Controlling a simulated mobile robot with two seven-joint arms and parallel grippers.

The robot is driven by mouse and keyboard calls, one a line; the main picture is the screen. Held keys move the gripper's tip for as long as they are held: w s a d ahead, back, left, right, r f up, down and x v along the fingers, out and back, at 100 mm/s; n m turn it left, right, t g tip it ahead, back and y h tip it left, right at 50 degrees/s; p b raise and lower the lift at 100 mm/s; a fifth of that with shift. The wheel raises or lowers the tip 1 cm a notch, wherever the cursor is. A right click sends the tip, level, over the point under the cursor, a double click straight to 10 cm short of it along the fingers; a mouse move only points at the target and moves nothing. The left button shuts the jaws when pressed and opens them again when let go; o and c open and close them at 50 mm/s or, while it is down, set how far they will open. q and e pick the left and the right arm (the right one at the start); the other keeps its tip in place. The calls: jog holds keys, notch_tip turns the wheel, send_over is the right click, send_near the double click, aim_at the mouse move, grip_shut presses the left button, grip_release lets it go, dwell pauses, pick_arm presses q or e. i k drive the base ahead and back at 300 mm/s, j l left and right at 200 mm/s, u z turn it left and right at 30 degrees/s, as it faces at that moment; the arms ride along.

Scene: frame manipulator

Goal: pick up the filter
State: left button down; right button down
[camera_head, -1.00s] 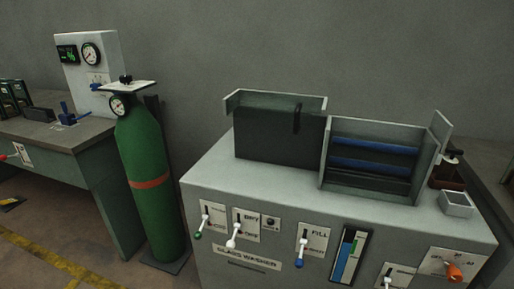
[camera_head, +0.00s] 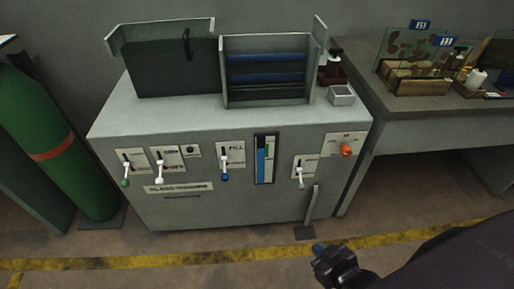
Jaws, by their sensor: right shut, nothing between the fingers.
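No thing in view is clearly marked as the filter, and I cannot tell which one it is. A grey glass washer cabinet (camera_head: 215,208) stands in the middle. A small pale open metal box (camera_head: 341,95) sits on its top at the right corner. A small dark brown item (camera_head: 331,73) is just behind that box, partly hidden. My right gripper (camera_head: 320,249) is low at the bottom right, in front of the cabinet and apart from it. It is shut and empty. My left gripper is out of view.
A dark panel (camera_head: 172,68) and an open rack with blue rollers (camera_head: 265,76) stand on the cabinet. Levers and an orange knob (camera_head: 346,150) are on its front. A green gas cylinder (camera_head: 48,140) is left. A bench (camera_head: 440,125) with glass panes is right. Front floor is clear.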

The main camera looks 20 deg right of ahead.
aim_at(477, 77)
jog(key=k+j+z, duration=0.1)
jog(key=z, duration=2)
